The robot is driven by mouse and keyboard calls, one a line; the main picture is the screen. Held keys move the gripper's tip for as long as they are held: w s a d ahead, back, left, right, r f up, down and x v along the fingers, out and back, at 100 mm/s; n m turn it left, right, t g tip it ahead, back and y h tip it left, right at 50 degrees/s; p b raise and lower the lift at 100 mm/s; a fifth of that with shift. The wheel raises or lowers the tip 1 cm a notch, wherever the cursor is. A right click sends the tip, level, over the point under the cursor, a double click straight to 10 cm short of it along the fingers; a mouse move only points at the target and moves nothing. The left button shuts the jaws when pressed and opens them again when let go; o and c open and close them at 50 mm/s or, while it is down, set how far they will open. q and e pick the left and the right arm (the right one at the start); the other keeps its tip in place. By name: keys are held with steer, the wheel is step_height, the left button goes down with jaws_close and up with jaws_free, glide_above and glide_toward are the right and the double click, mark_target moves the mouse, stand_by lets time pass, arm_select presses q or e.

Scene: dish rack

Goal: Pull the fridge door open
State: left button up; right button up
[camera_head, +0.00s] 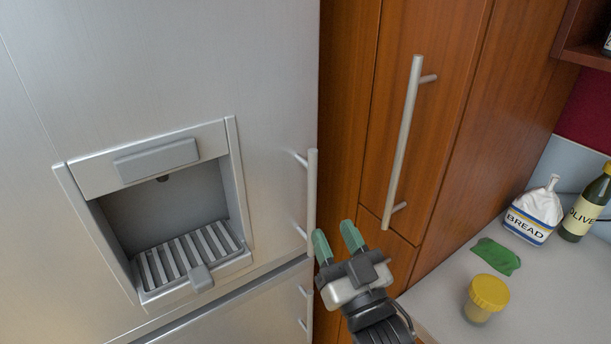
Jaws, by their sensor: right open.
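The fridge (270,100) is brushed silver and fills the left half of the view. Its upper door looks shut, with a dispenser recess in its face. The door's vertical silver handle (312,190) stands at the right edge. My right gripper (335,238), with green fingertips, is open near the handle's lower end. Its left fingertip overlaps or lies very close to the bottom of the handle; I cannot tell whether they touch. Nothing shows between the fingers. My left gripper is not in view.
A wooden cabinet (440,120) with a long bar handle (403,140) stands right of the fridge. The counter (540,300) at the lower right holds a yellow-lidded jar (488,293), a green item (496,256), a bread bag (535,212) and an olive bottle (588,208). A lower fridge handle (308,312) is below.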

mark_target(314, 193)
steer(key=x, duration=0.1)
steer(key=p+x, duration=0.1)
steer(key=x, duration=0.1)
steer(key=shift+r, duration=0.35)
steer(key=x, duration=0.1)
steer(key=p+x, duration=0.1)
steer(key=x, duration=0.3)
steer(key=shift+w+a+f, duration=0.2)
steer(key=shift+w, duration=0.1)
arm_select(q)
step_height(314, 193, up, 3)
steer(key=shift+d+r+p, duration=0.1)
steer(key=shift+p, duration=0.2)
arm_select(e)
steer(key=shift+w+a+r, duration=0.1)
steer(key=shift+w, duration=0.2)
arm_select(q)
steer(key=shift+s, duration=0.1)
arm_select(e)
jaws_close()
